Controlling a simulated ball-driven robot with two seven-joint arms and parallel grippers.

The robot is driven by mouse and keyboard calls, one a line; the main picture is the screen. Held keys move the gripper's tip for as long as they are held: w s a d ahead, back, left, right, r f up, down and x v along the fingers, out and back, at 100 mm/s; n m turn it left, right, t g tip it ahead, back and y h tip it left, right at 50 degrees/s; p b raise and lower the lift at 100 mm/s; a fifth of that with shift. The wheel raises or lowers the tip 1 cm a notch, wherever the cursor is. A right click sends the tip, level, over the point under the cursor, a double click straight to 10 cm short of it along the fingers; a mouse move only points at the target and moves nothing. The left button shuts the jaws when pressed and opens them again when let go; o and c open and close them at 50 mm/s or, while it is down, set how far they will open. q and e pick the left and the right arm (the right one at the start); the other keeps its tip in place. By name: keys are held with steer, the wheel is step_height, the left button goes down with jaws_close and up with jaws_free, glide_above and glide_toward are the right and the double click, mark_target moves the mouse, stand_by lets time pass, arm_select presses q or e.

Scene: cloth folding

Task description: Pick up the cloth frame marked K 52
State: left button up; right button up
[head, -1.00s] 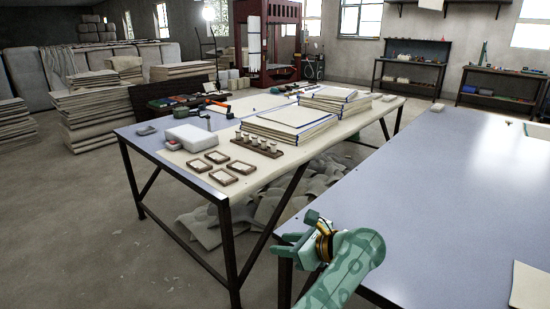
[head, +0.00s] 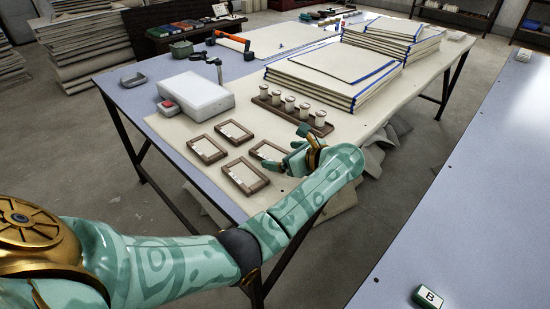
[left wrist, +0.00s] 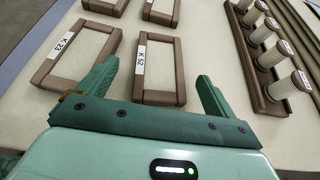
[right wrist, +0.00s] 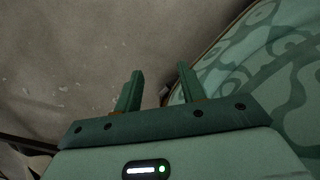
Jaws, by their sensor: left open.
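The cloth frame marked K 52 is a brown-rimmed rectangle with a pale cloth centre and a white label. It lies flat on the table just beyond my left gripper's fingers in the left wrist view (left wrist: 160,68), and beside that gripper in the head view (head: 265,150). My left gripper (head: 291,152) is open, its fingers (left wrist: 156,82) apart with nothing held between them. Part of the frame's near end lies between the fingers in that view. My right gripper (right wrist: 157,88) is open and empty, over bare floor.
Another frame, label starting K 2 (left wrist: 75,55), lies left of K 52; further frames (head: 206,149) lie behind. A rack of rolls (head: 291,106) stands close by. A white box (head: 195,95) and cloth stacks (head: 325,75) sit farther back. A block marked B (head: 430,296) is on the right table.

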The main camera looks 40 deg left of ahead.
mark_target(275, 154)
arm_select(q)
steer(key=x, duration=0.1)
steer(key=b+x, duration=0.1)
steer(key=x, duration=0.1)
steer(key=shift+w+a+f, duration=0.1)
steer(key=shift+a+f, duration=0.05)
steer(key=shift+f, duration=0.2)
steer(key=shift+a, duration=0.2)
steer(key=shift+r, duration=0.2)
arm_select(e)
steer(key=shift+w+d+f, duration=0.35)
steer(key=shift+w+d, duration=0.25)
steer(key=shift+d, duration=0.05)
arm_select(q)
steer(key=shift+c, duration=1.2)
steer(key=c, duration=0.9)
arm_select(e)
steer(key=shift+s+a, duration=0.15)
steer(key=shift+s, duration=0.1)
arm_select(q)
steer(key=shift+o, duration=0.2)
